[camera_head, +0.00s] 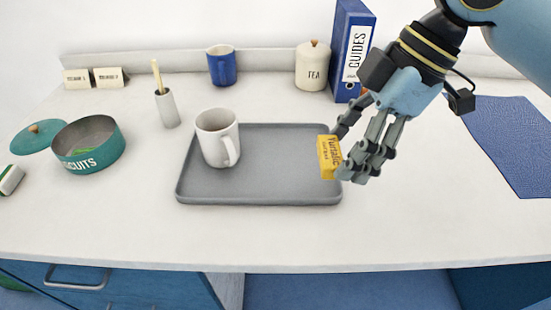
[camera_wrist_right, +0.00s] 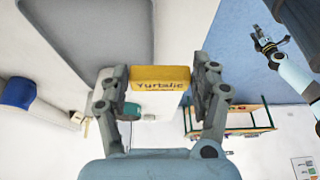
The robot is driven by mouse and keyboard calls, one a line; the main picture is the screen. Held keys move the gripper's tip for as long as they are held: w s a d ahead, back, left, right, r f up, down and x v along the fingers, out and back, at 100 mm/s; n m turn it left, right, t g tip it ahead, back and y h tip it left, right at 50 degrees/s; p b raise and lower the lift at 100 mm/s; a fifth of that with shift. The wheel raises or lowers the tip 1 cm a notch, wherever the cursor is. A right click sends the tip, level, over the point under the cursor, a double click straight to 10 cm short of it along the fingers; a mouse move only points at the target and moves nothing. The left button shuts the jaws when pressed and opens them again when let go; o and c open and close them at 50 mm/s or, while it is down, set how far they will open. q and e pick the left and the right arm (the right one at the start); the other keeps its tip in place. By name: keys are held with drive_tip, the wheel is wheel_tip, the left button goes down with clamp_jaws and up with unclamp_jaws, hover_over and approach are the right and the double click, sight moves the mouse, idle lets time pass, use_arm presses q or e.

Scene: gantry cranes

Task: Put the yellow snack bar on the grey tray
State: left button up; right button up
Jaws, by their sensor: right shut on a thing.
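The yellow snack bar (camera_head: 329,157) is held upright at the fingertips of my right gripper (camera_head: 350,158), over the right edge of the grey tray (camera_head: 265,190). In the right wrist view the bar (camera_wrist_right: 160,78) sits crosswise between the two fingers (camera_wrist_right: 160,86), touched on both ends. I cannot tell how high it is above the tray. The tray's flat surface is bare except for a white mug (camera_head: 215,135) on its left part. A light blue arm with a small dark gripper (camera_wrist_right: 268,42), apparently my left one, shows at the wrist view's upper right, too small to read.
A teal biscuit tin (camera_head: 95,160) and its lid (camera_head: 38,138) stand left. A pot with a stick (camera_head: 167,110), blue mug (camera_head: 221,70), tea jar (camera_head: 312,72) and blue binder (camera_head: 350,60) stand behind the tray. A blue mat (camera_head: 512,140) lies right. The counter front is clear.

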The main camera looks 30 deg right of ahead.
hover_over(301, 161)
drive_tip(key=d, duration=0.1)
drive_tip(key=f, duration=0.7)
drive_tip(key=shift+s+f, duration=0.1)
drive_tip(key=shift+s, duration=0.3)
drive_tip(key=shift+w+f, duration=0.1)
drive_tip(key=shift+f, duration=2)
drive_tip(key=o, duration=1)
drive_tip(key=shift+f, duration=0.15)
